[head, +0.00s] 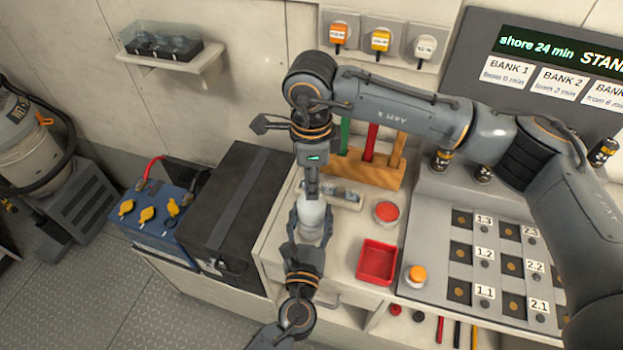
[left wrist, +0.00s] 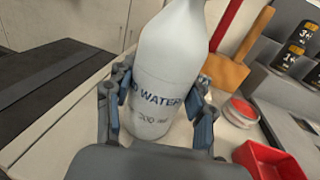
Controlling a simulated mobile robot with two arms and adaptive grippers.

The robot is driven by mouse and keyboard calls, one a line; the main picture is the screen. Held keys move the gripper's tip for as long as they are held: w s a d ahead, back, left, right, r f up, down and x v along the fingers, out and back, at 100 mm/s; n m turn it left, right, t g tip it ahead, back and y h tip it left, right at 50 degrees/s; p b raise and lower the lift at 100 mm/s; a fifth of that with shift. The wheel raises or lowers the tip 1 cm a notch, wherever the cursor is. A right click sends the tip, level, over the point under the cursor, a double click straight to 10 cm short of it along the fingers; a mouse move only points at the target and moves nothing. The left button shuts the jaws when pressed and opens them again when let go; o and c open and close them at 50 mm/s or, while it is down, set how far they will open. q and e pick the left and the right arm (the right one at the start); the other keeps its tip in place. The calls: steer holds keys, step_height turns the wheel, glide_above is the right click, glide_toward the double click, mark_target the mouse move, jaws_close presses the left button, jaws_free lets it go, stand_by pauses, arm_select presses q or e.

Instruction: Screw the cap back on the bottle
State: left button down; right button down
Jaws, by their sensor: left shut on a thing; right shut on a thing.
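The white bottle (head: 312,222) stands upright on the bench, and its label, partly hidden, reads "WATER" in the left wrist view (left wrist: 158,85). My left gripper (head: 305,245) is shut around its lower body, with one finger on each side in the left wrist view (left wrist: 158,112). My right gripper (head: 312,192) points straight down over the bottle's top and is shut. The cap is hidden between its fingers, at or just above the neck. I cannot tell whether the cap touches the neck. The bottle's top is cut off in the left wrist view.
A red tray (head: 377,263), an orange-topped container (head: 416,276) and a round red-topped tin (head: 386,212) stand right of the bottle. A wooden rack (head: 365,172) with coloured handles is behind. A black box (head: 236,215) and a blue battery (head: 152,218) are left.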

steer(key=c, duration=1.1)
jaws_free()
steer(key=shift+r, duration=0.1)
step_height(320, 180, up, 12)
arm_select(q)
steer(key=shift+c, duration=2.1)
jaws_free()
